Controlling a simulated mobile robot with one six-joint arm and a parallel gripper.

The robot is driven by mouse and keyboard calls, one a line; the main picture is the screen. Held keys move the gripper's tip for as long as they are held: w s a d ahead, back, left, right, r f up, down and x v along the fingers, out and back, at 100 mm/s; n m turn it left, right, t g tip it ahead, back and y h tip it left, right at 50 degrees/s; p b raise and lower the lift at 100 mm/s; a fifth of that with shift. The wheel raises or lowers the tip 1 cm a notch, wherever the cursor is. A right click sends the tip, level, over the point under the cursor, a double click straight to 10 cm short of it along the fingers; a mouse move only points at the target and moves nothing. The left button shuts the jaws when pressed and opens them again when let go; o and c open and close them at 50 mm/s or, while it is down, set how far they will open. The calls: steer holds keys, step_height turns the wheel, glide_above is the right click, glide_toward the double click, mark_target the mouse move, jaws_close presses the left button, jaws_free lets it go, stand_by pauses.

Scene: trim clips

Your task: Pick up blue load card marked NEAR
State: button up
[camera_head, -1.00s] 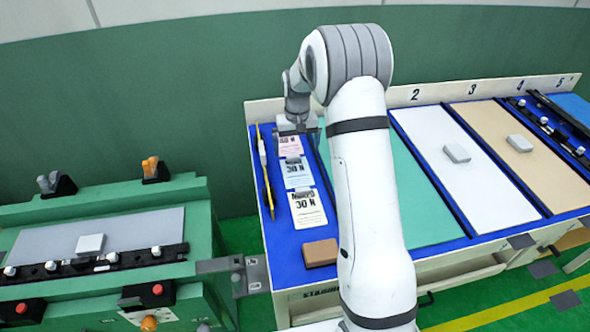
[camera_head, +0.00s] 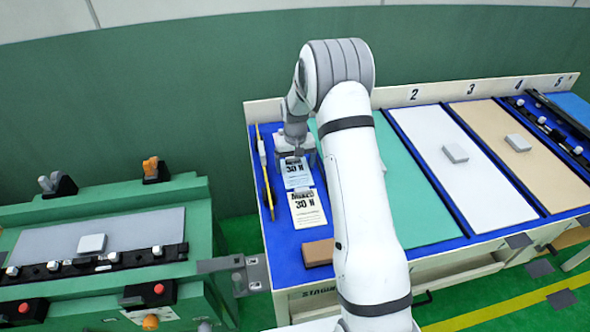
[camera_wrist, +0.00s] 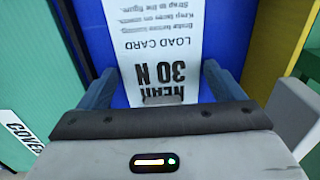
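In the head view, a pale blue card (camera_head: 298,178) with dark print lies on the blue bench. A cream-white card (camera_head: 307,210) lies on its near side. My gripper (camera_head: 295,152) is over the far end of the pale blue card, hiding part of it. In the wrist view, a card (camera_wrist: 155,42) reads upside down "NEAR", "30 N" and "LOAD CARD"; it looks almost white there. A small grey tab (camera_wrist: 160,99) shows at its lettered end. My gripper (camera_wrist: 160,90) is open, with one finger on either side of that end. I cannot tell its height above the card.
A yellow tool (camera_head: 266,180) lies left of the cards. A brown block (camera_head: 318,252) sits at the near edge. A green panel (camera_head: 400,195) lies to the right. A "COVER" label (camera_wrist: 22,131) shows at left in the wrist view.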

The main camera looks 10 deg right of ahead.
steer(key=c, duration=0.6)
steer(key=shift+r, duration=0.15)
